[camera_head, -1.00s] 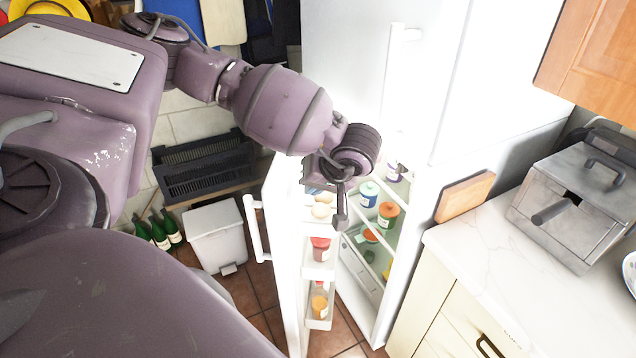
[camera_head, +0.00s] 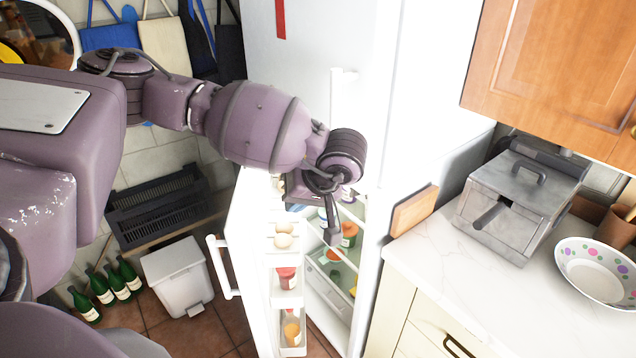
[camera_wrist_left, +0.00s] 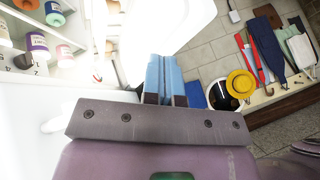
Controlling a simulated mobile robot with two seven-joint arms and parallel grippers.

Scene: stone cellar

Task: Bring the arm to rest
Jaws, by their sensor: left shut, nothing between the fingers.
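My left arm reaches in from the left in the head view. Its gripper (camera_head: 333,236) points down in front of the open lower compartment of the white fridge (camera_head: 420,110). The fingers are shut and hold nothing; they also show in the left wrist view (camera_wrist_left: 167,98). The fridge door (camera_head: 255,290) stands open toward the left, with eggs (camera_head: 283,233) and jars in its racks. More jars stand on the shelves behind the gripper, which hides part of them. My right gripper is in neither view.
A grey metal box (camera_head: 520,205) and a dotted bowl (camera_head: 597,272) stand on the white counter at the right. Wooden cabinets (camera_head: 560,70) hang above. A white bin (camera_head: 178,278), green bottles (camera_head: 115,280) and a black slatted crate (camera_head: 160,210) are at the lower left.

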